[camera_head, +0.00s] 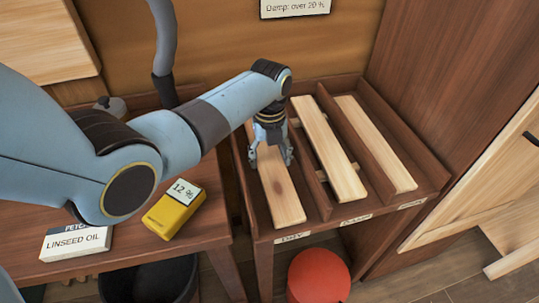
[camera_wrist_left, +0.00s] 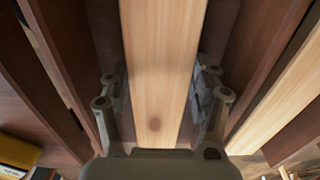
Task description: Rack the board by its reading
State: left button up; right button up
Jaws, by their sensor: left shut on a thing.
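My left gripper (camera_head: 271,160) is shut on a pale wooden board (camera_head: 285,205) in the left bay of the rack (camera_head: 262,222). In the left wrist view, the board (camera_wrist_left: 162,70) runs between the two fingers (camera_wrist_left: 160,100), with a dark knot near its close end. The board lies lengthwise in the bay, its front end near a label (camera_head: 292,237) that seems to read "Dry". I cannot tell whether it rests fully on the bay floor. A yellow meter (camera_head: 174,213) on the bench reads 12 %. My right gripper is not in view.
Pale boards lie in the middle bay (camera_head: 328,147) and right bay (camera_head: 377,145), between dark dividers. A sign (camera_head: 294,8) reads "Damp: over 20 %". A linseed oil box (camera_head: 76,242) sits on the bench. A red round object (camera_head: 318,276) stands below the rack.

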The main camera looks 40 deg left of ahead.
pick_arm(q)
jog(key=shift+f, duration=0.4)
jog(key=o, duration=1.4)
jog(key=shift+r, duration=0.35)
notch_tip(320, 180, up, 11)
jog(key=shift+r, duration=0.2)
